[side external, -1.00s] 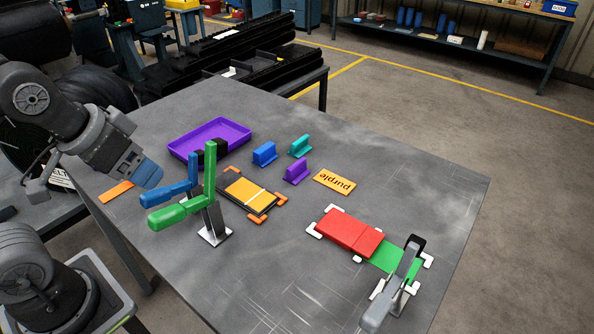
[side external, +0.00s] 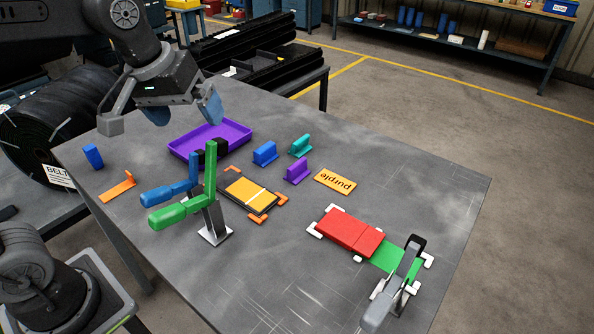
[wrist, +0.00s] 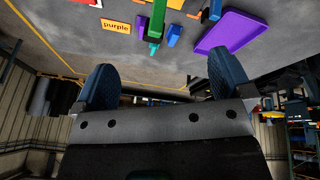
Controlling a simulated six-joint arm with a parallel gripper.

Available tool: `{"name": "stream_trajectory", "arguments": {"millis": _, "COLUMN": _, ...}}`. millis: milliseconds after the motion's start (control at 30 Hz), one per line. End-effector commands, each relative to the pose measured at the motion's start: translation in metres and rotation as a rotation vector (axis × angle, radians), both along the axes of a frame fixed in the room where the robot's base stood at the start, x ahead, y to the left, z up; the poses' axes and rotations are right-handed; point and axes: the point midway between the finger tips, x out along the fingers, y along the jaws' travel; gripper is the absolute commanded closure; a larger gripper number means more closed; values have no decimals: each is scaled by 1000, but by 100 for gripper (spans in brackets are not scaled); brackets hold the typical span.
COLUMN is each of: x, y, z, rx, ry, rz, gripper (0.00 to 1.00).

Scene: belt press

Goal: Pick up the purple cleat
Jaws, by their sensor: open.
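The purple cleat (side external: 297,170) stands on the grey table in the side external view, a ridged block on a flat base. It is in front of a blue cleat (side external: 265,153) and a teal cleat (side external: 300,145).
A purple tray (side external: 238,128) lies left of the cleats. Upright green (side external: 209,180) and blue handles stand in front of it. An orange plate (side external: 335,182) marked "purple" lies right of the purple cleat. A red block (side external: 345,232) and a grey clamp (side external: 395,288) stand front right.

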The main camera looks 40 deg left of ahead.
Motion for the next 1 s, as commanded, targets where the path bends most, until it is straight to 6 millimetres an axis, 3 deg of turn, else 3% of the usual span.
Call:
{"name": "stream_trajectory", "arguments": {"millis": 33, "x": 22, "y": -2, "z": 1, "rx": -24, "ry": 31, "rz": 68, "gripper": 2}}
{"name": "stream_trajectory", "arguments": {"millis": 267, "x": 111, "y": -9, "z": -10, "rx": -119, "ry": 143, "rz": 408, "gripper": 2}}
{"name": "stream_trajectory", "arguments": {"millis": 400, "x": 162, "y": -14, "z": -32, "rx": -158, "ry": 206, "rz": 622, "gripper": 2}}
{"name": "stream_trajectory", "arguments": {"millis": 600, "x": 220, "y": -21, "z": -79, "rx": -186, "ry": 279, "rz": 910, "gripper": 2}}
{"name": "stream_trajectory", "arguments": {"millis": 800, "x": 247, "y": -26, "z": -112, "rx": -193, "ry": 313, "rz": 1082, "gripper": 2}}
{"name": "stream_trajectory", "arguments": {"millis": 1000, "x": 251, "y": -27, "z": -132, "rx": -192, "ry": 322, "rz": 1121, "gripper": 2}}
